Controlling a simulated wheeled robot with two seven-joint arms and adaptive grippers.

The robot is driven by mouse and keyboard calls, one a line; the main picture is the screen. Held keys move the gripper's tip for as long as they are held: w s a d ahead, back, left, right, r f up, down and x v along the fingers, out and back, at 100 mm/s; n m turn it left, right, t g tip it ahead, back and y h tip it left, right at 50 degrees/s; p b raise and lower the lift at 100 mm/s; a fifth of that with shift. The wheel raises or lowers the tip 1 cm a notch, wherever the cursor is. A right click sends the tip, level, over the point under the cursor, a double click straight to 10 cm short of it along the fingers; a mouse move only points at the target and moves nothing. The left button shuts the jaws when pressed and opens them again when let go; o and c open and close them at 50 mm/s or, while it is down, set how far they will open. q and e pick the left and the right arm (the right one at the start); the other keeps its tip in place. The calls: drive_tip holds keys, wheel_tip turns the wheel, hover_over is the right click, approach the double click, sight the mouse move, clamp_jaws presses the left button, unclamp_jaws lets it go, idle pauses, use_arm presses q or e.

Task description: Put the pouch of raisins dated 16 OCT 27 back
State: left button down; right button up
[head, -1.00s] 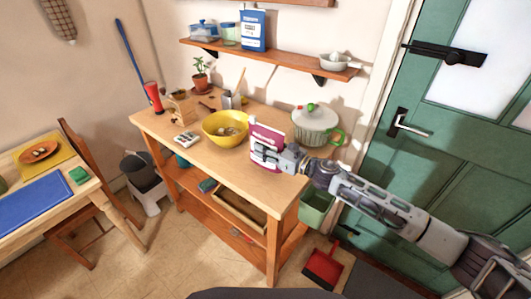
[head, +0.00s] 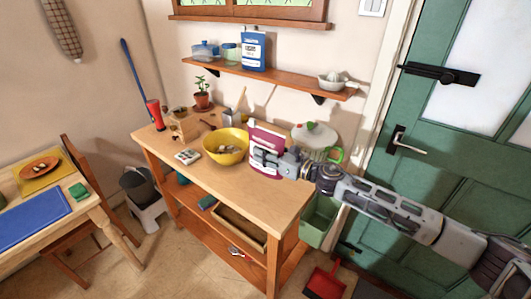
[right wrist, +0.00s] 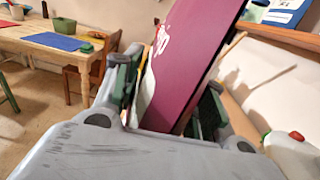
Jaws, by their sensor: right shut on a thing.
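A purple and white pouch (head: 267,137) is upright in my right gripper (head: 265,158), in front of the workbench's right part. In the right wrist view, the pouch's purple face (right wrist: 190,55) rises between the two fingers (right wrist: 168,98), leaning to the right. Its date cannot be read, and the gripper hides part of its lower half. The pouch appears held above the worktop (head: 225,180), beside the yellow bowl (head: 225,155). My left gripper is not in view.
A wall shelf (head: 275,78) holds a blue packet (head: 253,52), glass containers and a white juicer (head: 333,80); there is free room between packet and juicer.

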idle(0.5)
drive_tip(key=shift+s+f+p, duration=0.15)
drive_tip(key=shift+s+f, duration=0.05)
drive_tip(key=shift+f, duration=0.3)
drive_tip(key=shift+s+f+p, duration=0.15)
drive_tip(key=shift+s+f, duration=0.05)
drive_tip(key=shift+f, duration=0.25)
drive_tip(key=shift+d+f, duration=0.1)
